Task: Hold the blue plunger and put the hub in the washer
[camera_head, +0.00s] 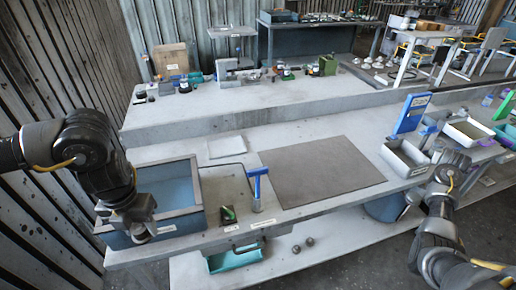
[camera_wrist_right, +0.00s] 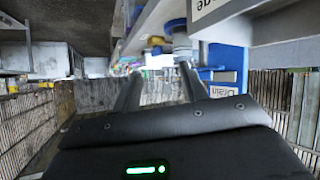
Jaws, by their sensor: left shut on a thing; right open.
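The blue plunger (camera_head: 257,182) stands upright with its T-shaped handle on top, at the right end of the washer's side area. The washer seems to be the grey-rimmed basin (camera_head: 197,187) with a blue inside at the left. My left gripper (camera_head: 142,234) points down at the basin's front rim, away from the plunger. It is shut on a small pale part, likely the hub, mostly hidden by the gripper. My right gripper (camera_wrist_right: 160,88) is open and empty in the right wrist view, its two fingers apart. In the head view its arm is at the lower right.
A dark flat mat (camera_head: 320,170) lies clear mid-bench. A grey bin (camera_head: 404,158) and a blue upright board (camera_head: 411,113) stand to its right. A small green part (camera_head: 229,213) lies near the front edge. A raised shelf with several tools runs behind.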

